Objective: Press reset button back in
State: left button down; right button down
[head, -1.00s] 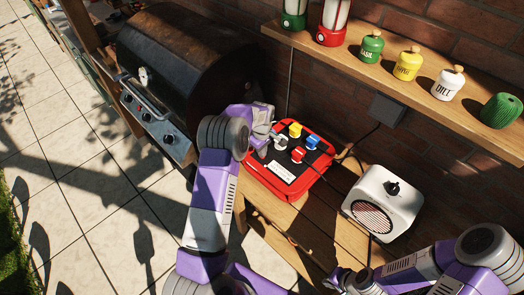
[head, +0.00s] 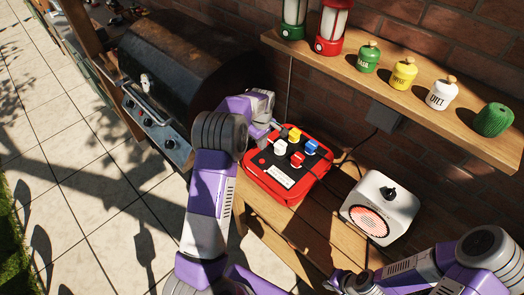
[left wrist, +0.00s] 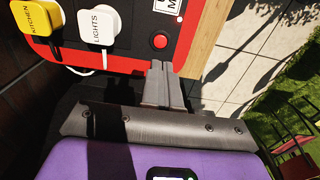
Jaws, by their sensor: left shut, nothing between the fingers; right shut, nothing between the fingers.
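The red power box (head: 250,181) with a black top lies on the wooden bench. Its round red reset button (left wrist: 160,40) shows in the left wrist view, beside the white LIGHTS plug; whether it is fully in is hard to tell. In the head view the button (head: 262,160) is small, near the box's left side. My left gripper (head: 274,129) is shut and empty at the box's back left edge. In the left wrist view its fingertips (left wrist: 161,66) are just short of the button, apart from it. My right gripper (head: 345,281) is shut and empty at the bottom.
A yellow KITCHEN plug (left wrist: 37,17), the white LIGHTS plug (left wrist: 97,26), and blue and red plugs stand on the box. A white heater (head: 384,196) with a glowing grille stands to the right on the bench (head: 285,240). A shelf (head: 415,108) with lanterns and jars runs behind; a grill stands left.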

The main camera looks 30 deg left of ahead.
pick_arm(q)
jog(key=shift+r, duration=2.4)
pick_arm(e)
jog(key=shift+r, duration=0.2)
pick_arm(q)
jog(key=shift+w, duration=0.1)
